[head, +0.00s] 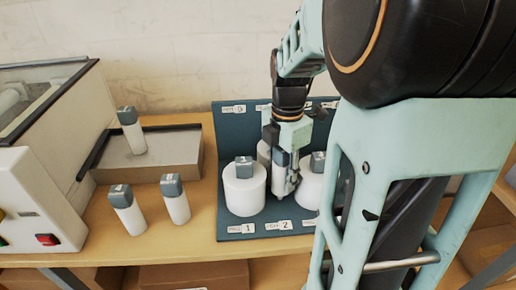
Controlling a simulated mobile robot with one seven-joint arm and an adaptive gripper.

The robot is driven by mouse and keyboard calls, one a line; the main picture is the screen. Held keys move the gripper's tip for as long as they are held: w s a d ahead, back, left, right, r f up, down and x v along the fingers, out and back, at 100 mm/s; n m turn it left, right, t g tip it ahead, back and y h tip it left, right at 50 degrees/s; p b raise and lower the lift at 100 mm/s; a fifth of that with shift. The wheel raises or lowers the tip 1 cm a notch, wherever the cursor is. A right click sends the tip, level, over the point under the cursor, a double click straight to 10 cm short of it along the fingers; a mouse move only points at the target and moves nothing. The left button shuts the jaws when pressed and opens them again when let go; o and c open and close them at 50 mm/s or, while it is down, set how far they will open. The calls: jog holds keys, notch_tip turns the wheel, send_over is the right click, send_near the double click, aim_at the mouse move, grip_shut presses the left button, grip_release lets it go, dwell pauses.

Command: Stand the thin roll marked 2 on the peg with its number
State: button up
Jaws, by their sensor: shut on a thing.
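My gripper (286,188) points down over the blue board (230,213), between the white rolls that stand there. It is shut on what looks like a thin white roll (280,173), mostly hidden by the fingers; its number cannot be read. The front label 2 (279,225) is on the board's front edge, just below the gripper in the picture. The peg for 2 is hidden, so I cannot tell whether the held roll is around it or above it.
Wide white rolls with grey caps stand left (245,190) and right (309,187) of my gripper; another is partly hidden behind. Label 1 (241,228) is beside label 2. Thin rolls stand on the table (130,217) (177,207) and tray (134,138). The laminator (50,180) is at left.

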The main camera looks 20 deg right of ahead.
aim_at(283, 160)
jog(key=shift+f, duration=0.2)
jog(key=shift+f+b, duration=1.05)
jog(key=shift+f, duration=0.3)
jog(key=o, duration=1.3)
jog(key=shift+c, duration=0.2)
jog(key=shift+r, duration=0.1)
notch_tip(283, 160, up, 8)
jog(key=p, duration=0.6)
jog(key=shift+p, duration=0.35)
